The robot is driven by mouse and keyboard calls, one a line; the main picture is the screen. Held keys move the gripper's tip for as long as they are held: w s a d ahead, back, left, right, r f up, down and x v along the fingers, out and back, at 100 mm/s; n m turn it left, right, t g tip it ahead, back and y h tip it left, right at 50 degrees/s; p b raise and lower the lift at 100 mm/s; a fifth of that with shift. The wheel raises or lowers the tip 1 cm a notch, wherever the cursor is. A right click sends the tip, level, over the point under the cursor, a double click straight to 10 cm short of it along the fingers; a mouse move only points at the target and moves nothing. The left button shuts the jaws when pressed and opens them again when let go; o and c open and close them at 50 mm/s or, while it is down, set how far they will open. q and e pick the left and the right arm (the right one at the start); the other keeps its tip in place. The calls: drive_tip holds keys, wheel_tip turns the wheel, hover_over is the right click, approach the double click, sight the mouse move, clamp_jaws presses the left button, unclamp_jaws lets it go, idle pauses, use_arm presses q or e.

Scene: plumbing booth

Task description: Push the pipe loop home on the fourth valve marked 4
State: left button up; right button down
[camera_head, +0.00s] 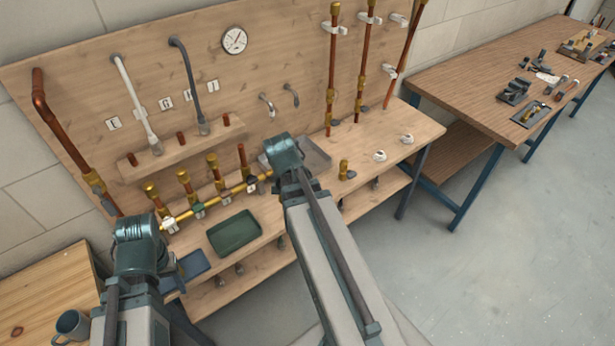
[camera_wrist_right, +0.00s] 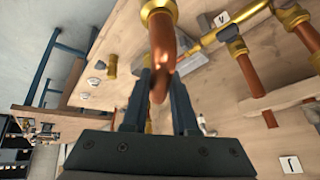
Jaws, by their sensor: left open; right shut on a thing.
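The copper pipe loop (camera_wrist_right: 163,35) is a curved pipe with a brass fitting at the top of the right wrist view. My right gripper (camera_wrist_right: 161,84) is shut on it, with a finger on either side. In the head view my right wrist hides that gripper and the loop. The brass manifold (camera_head: 234,190) carries a row of valves with small tags. The rightmost tagged valve (camera_head: 251,188) is beside my right wrist; its number is too small to read. I cannot tell how far the loop sits on a valve. My left gripper (camera_head: 174,264) is open, partly hidden, near the blue tray.
A green tray (camera_head: 235,233) and a blue tray (camera_head: 190,268) lie before the manifold. A grey tray (camera_head: 312,155) is behind my right wrist. Copper pipes (camera_head: 331,70) stand on the board. A mug (camera_head: 72,325) is at lower left. The floor right of the bench is clear.

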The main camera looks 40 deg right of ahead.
use_arm(q)
wheel_tip(320, 180, up, 15)
drive_tip(key=p, duration=1.3)
use_arm(e)
drive_tip(key=w+a+r+n+y, duration=0.2)
drive_tip(key=w+a+r+n, duration=0.1)
drive_tip(key=w+r+n, duration=0.2)
drive_tip(key=w+a+r+n+t+y, duration=0.1)
drive_tip(key=w+a+r+n+y, duration=0.2)
drive_tip(key=w+r+n, duration=0.2)
drive_tip(key=w+r, duration=0.3)
drive_tip(key=r, duration=0.2)
drive_tip(key=shift+a, duration=0.35)
use_arm(q)
drive_tip(key=shift+f, duration=0.2)
use_arm(e)
drive_tip(key=shift+f, duration=0.1)
use_arm(q)
drive_tip(key=shift+f+b, duration=2.75)
drive_tip(key=shift+b, duration=0.2)
use_arm(e)
drive_tip(key=shift+f, duration=2.75)
use_arm(q)
drive_tip(key=shift+f+b, duration=2.25)
use_arm(e)
drive_tip(key=shift+f, duration=2.25)
use_arm(q)
drive_tip(key=shift+r, duration=0.1)
use_arm(e)
drive_tip(key=shift+r, duration=0.1)
